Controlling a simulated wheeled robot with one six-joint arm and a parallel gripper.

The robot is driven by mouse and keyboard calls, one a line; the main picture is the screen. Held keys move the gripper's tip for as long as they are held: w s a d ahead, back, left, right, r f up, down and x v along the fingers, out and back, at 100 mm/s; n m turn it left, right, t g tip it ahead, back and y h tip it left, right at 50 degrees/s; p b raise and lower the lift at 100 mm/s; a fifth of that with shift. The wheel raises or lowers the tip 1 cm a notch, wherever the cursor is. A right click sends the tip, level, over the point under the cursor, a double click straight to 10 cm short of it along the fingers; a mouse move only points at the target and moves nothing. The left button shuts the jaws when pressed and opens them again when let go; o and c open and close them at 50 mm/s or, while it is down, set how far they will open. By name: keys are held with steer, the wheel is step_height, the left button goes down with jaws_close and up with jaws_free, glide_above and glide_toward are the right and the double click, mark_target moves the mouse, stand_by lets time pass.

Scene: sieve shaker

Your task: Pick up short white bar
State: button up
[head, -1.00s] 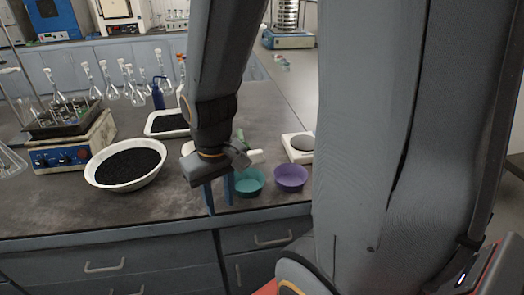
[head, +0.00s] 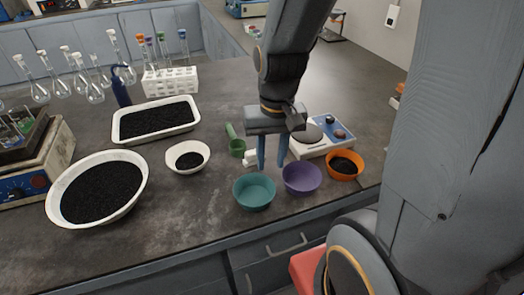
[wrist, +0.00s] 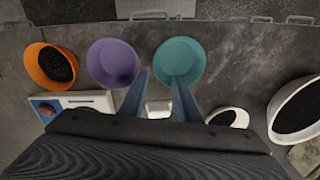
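A short white piece (head: 250,158), likely the short white bar, lies on the bench behind the teal bowl (head: 254,191), partly hidden by my gripper. In the wrist view a white block (wrist: 158,108) shows between the fingers, its lower part hidden by the gripper body. My gripper (head: 271,166) points down with its two blue fingers apart and nothing held. In the wrist view the gripper (wrist: 159,78) has its fingertips near the teal and purple bowls. I cannot tell the fingertips' height above the bench.
The purple bowl (head: 302,178) and orange bowl (head: 343,165) stand right of the teal bowl. A balance (head: 322,139) stands behind them. A green scoop (head: 236,145), small white bowl (head: 187,157), black-filled tray (head: 123,134) and large bowl (head: 60,209) lie left. Bare bench is in front.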

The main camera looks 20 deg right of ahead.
steer(key=w+d+m+y+p, duration=0.2)
steer(key=w+m, duration=0.5)
steer(key=m+y+p, duration=0.1)
steer(key=m+y, duration=0.1)
steer(key=m, duration=0.6)
glide_toward(254, 151)
steer(key=f, duration=0.2)
steer(key=shift+w+a+f+g, duration=0.15)
steer(key=shift+w+f+g, duration=0.05)
steer(key=shift+f+g, duration=0.2)
steer(key=shift+w+f+p, duration=0.15)
steer(key=shift+f+p, duration=0.05)
steer(key=shift+p, duration=0.1)
steer(key=shift+a+f, duration=0.2)
steer(key=shift+f, duration=0.1)
steer(key=p+x, duration=0.1)
steer(key=x, duration=0.1)
steer(key=p+x, duration=0.1)
steer(key=x, duration=0.2)
steer(key=shift+a+f, duration=0.1)
steer(key=shift+a, duration=0.25)
steer(key=shift+a+f, duration=0.2)
steer(key=shift+f, duration=0.4)
steer(key=shift+c, duration=0.2)
jaws_close()
